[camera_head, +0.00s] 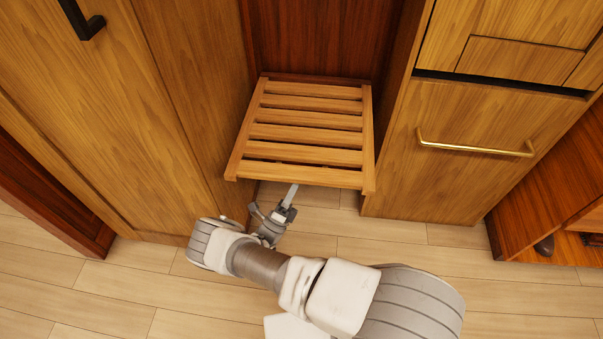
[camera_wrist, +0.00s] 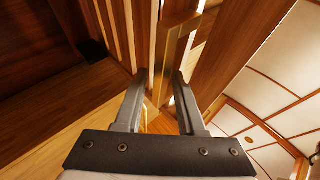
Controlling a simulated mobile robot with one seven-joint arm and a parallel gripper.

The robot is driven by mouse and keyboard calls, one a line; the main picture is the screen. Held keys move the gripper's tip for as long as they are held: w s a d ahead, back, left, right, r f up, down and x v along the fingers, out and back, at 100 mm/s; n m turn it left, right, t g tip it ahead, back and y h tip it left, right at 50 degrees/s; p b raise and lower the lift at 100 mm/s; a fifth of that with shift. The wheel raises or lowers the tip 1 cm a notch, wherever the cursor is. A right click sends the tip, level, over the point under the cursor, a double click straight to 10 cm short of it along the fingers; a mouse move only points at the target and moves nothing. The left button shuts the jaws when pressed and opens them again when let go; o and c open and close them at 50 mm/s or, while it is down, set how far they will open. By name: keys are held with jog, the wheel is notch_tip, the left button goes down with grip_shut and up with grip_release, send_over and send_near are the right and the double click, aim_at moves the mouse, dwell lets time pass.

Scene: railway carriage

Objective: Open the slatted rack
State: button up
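The slatted rack (camera_head: 305,155) is a wooden frame with several slats, standing out from the dark wall panel between two wooden cabinets. It looks roughly level. My gripper (camera_head: 293,190) is at the rack's front edge, low and near its middle, with its tips partly hidden under the edge. In the wrist view my gripper (camera_wrist: 160,82) has its two fingers apart. A wooden rail of the rack with an angled end (camera_wrist: 166,50) shows between and beyond the fingertips. I cannot tell whether either finger touches it.
A tall wooden cabinet with a black handle (camera_head: 82,20) stands on the left. A cabinet with a brass bar handle (camera_head: 475,149) stands close on the right. The plank floor (camera_head: 110,290) in front is clear. A dark shelf unit (camera_head: 545,215) is at the far right.

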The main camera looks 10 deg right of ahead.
jog(key=v, duration=0.5)
jog(key=shift+s+a+f, duration=0.15)
jog(key=shift+f, duration=0.05)
